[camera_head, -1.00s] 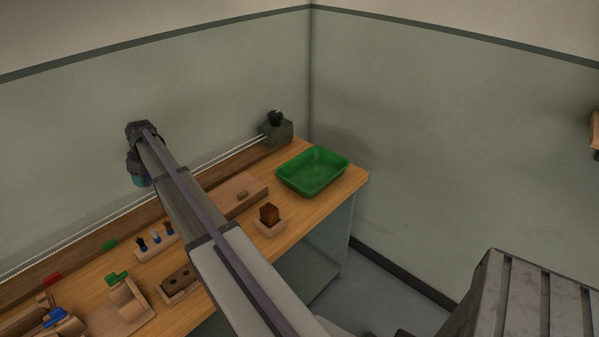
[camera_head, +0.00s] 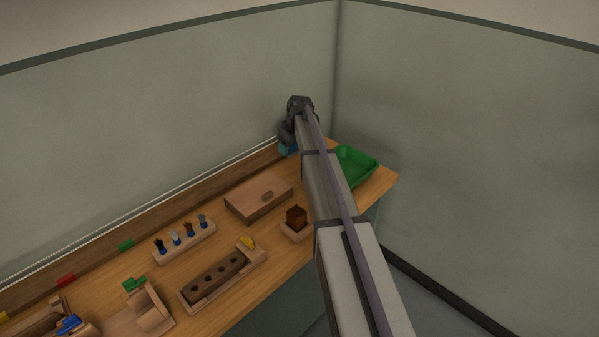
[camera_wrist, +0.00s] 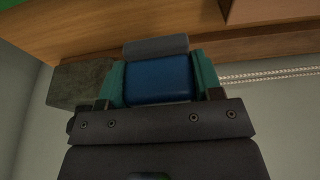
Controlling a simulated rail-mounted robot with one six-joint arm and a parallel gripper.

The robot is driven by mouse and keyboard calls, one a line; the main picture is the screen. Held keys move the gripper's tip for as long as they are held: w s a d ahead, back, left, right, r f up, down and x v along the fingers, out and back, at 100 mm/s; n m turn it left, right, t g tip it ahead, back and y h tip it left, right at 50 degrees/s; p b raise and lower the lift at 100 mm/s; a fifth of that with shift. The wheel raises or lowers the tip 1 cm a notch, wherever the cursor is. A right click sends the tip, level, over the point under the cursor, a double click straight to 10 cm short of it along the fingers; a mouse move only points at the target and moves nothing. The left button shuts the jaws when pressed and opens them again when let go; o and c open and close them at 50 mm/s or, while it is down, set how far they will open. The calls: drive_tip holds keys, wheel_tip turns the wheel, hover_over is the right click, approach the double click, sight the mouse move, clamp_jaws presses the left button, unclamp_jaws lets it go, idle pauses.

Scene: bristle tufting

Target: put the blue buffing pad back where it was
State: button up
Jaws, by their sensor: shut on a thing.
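My gripper (camera_wrist: 162,78) is shut on the blue buffing pad (camera_wrist: 157,84), which sits between its teal fingers in the wrist view. A grey layer shows along the pad's far edge. The pad itself is hard to make out there.
A grey block (camera_wrist: 82,84) stands beside my gripper in the wrist view, with a white cord (camera_wrist: 268,75) on the other side. A wooden box (camera_head: 250,203), a small holder with a brown block (camera_head: 296,217), and a brush rack (camera_head: 184,243) stand on the bench.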

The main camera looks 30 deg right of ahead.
sight(290, 171)
wheel_tip(290, 171, down, 9)
drive_tip(key=b, duration=0.7)
drive_tip(key=shift+f, duration=0.1)
drive_tip(key=o, duration=0.8)
drive_tip(key=shift+o, duration=0.2)
drive_tip(key=p+v, duration=1.2)
drive_tip(key=v, duration=0.1)
drive_tip(key=shift+w, duration=0.2)
drive_tip(key=s+a+m+g, duration=0.1)
drive_tip(key=s+a, duration=1.1)
drive_tip(key=s, duration=0.4)
drive_tip(key=s+a+m+g+h, duration=0.1)
drive_tip(key=s+a+m+g, duration=0.1)
drive_tip(key=s+a, duration=1)
drive_tip(key=s, duration=0.4)
drive_tip(key=shift+f+m, duration=0.3)
